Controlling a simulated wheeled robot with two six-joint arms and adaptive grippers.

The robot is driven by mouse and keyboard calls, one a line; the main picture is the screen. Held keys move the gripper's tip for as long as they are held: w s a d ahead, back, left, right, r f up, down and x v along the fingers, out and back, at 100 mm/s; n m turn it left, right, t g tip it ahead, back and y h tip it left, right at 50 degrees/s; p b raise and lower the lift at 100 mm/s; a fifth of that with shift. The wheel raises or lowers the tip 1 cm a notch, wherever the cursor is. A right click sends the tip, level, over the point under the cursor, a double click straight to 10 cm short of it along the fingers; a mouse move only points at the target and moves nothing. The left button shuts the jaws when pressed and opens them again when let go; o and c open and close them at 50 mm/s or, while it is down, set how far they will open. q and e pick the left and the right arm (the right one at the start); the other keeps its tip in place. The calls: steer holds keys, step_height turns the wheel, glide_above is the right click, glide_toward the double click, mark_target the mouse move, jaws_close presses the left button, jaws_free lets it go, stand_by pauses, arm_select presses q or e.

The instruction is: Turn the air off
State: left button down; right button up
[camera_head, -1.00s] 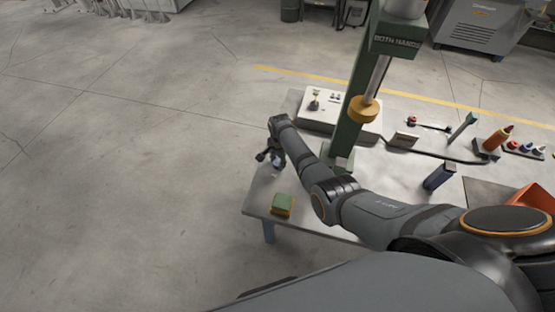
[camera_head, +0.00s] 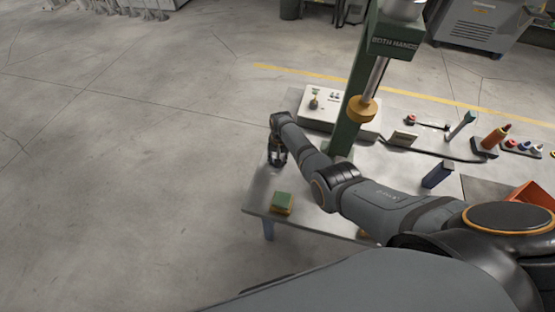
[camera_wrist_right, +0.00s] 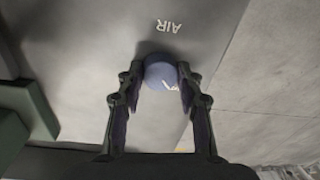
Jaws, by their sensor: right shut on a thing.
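A round blue knob (camera_wrist_right: 160,72) with a white mark on its lower right stands on the grey table top beside the white word AIR (camera_wrist_right: 168,26). My right gripper (camera_wrist_right: 161,84) is shut on this knob, one finger on each side, in the right wrist view. In the head view my right gripper (camera_head: 277,155) points down at the left end of the table (camera_head: 330,225), and the knob is hidden there. My left gripper is not in view.
A green press column (camera_head: 357,100) stands behind my right arm. A green and yellow block (camera_head: 282,203) sits near the table's front left corner. A white control box (camera_head: 322,108) is at the back. Open floor lies left of the table.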

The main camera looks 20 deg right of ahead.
stand_by(0.4)
steer(key=o, duration=1.2)
steer(key=shift+c, duration=0.2)
step_height(320, 180, up, 12)
steer(key=shift+s+d, duration=0.15)
steer(key=shift+d, duration=0.2)
